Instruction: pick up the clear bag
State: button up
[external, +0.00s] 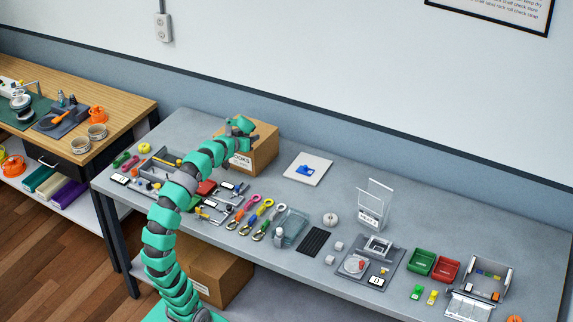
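A see-through, grey-green item that looks like the clear bag (293,224) lies on the grey table near its front edge, in the middle of the view. It is right of several colored-loop straps (262,212) and left of a black ribbed pad. My gripper (241,127) is up and to the left of the bag, in front of and over the cardboard box (262,150). It is well apart from the bag. Its fingers are too small to tell whether they are open or shut. I see nothing in it.
The black pad (314,241) and a white roll (330,219) are close to the bag's right. A clear stand (374,202), a grey tray, and green and red bins (421,262) are further right. A white board with a blue piece (306,169) lies behind. Bare table lies between board and bag.

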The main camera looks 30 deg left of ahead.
jog(key=w+d+f+n+g+h+p, duration=0.2)
jog(key=w+d+f+n+g+p, duration=0.25)
jog(key=w, duration=0.45)
jog(key=n+g+h+p, duration=1.05)
jog(key=g+p, duration=0.25)
jog(key=p, duration=0.8)
send_near(367, 209)
jog(key=shift+m, duration=0.3)
jog(key=shift+s+d+f, duration=0.2)
jog(key=shift+s+d, duration=0.15)
jog(key=shift+d, duration=1.15)
jog(key=shift+s+d+f, duration=0.2)
jog(key=shift+s+d, duration=0.1)
jog(key=shift+d, duration=1.2)
jog(key=shift+s+d+f, duration=0.2)
jog(key=shift+s+d, duration=0.15)
jog(key=shift+d, duration=1.15)
grip_shut()
